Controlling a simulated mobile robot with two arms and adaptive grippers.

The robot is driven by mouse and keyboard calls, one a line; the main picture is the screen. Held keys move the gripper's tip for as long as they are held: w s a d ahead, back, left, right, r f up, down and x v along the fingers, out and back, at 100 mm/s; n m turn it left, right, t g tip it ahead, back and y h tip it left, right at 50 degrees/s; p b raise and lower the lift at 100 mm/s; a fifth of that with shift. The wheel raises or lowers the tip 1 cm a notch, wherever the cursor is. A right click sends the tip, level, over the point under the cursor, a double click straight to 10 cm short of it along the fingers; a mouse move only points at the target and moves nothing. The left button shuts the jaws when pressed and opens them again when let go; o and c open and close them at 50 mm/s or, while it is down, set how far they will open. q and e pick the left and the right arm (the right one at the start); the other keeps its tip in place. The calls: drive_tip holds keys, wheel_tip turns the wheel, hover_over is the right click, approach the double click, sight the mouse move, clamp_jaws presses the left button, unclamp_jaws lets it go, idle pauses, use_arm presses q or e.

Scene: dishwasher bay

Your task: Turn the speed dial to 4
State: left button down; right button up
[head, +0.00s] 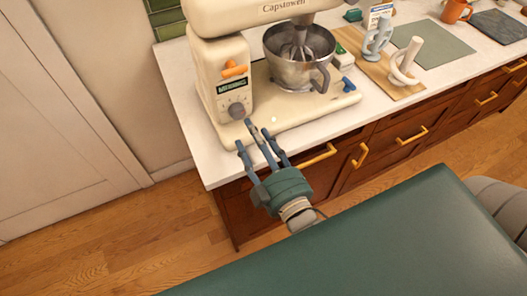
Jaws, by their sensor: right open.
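A cream stand mixer (214,58) stands on the white counter. Its round grey speed dial (236,110) is on the front of the column, below a dark green label or display (234,87) and an orange lever (233,69). The dial's setting is too small to read. My right gripper (257,136) is open at the counter's front edge, just below and right of the dial. Its blue-grey fingers point up toward the dial; a fingertip shows close to it, and I cannot tell whether they touch. The left gripper is not in view.
A metal bowl (297,74) with a whisk sits on the mixer base. To the right are a wooden board (379,72) with a blue and a cream object, a green mat (434,46) and an orange mug (455,11). Drawers with yellow handles (411,136) lie below the counter.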

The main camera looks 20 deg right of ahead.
drive_tip(key=s, duration=0.5)
drive_tip(key=shift+s+d, duration=0.15)
drive_tip(key=shift+s, duration=0.2)
